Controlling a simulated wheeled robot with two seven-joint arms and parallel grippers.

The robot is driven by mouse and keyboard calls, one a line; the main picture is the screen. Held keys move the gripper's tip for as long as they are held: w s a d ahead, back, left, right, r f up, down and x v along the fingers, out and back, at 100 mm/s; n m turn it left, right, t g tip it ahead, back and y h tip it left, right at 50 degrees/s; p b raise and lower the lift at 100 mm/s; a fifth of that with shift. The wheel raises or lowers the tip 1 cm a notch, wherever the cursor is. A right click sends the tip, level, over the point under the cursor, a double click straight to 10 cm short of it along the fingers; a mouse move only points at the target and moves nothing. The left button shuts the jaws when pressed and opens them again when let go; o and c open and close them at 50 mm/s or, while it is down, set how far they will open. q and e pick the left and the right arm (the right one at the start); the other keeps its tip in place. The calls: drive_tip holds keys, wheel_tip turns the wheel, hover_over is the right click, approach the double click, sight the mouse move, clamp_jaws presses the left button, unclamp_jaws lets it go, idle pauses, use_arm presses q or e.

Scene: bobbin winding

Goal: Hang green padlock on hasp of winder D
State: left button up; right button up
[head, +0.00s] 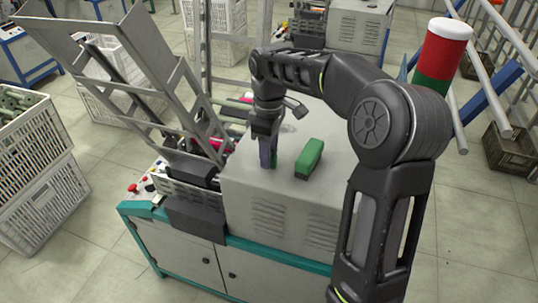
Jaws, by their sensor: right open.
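My right gripper (267,146) points down over the grey top of the winder housing (280,205), with its jaws open. A narrow purple piece (265,155) and a thin green piece (274,160) show right at its fingertips; I cannot tell whether either is a padlock. A larger green block (309,158) lies on the housing top, just right of the gripper and apart from it. I cannot make out a shackle on it. No hasp or letter D can be made out. My left gripper is not in view.
A tilted grey metal frame (118,75) rises at the winder's left. A red button (132,188) sits on the teal-edged base. White crates (40,190) stand at left. A red, white and green column (440,65) stands at right. The housing's right top is partly behind my right arm.

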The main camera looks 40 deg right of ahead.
wheel_tip(320, 180, up, 6)
drive_tip(key=shift+f+p, duration=0.15)
drive_tip(key=shift+p, duration=0.15)
wheel_tip(320, 180, up, 4)
drive_tip(key=p, duration=0.3)
drive_tip(key=shift+r+p, duration=0.2)
drive_tip(key=shift+p, duration=0.2)
drive_tip(key=shift+r+p, duration=0.45)
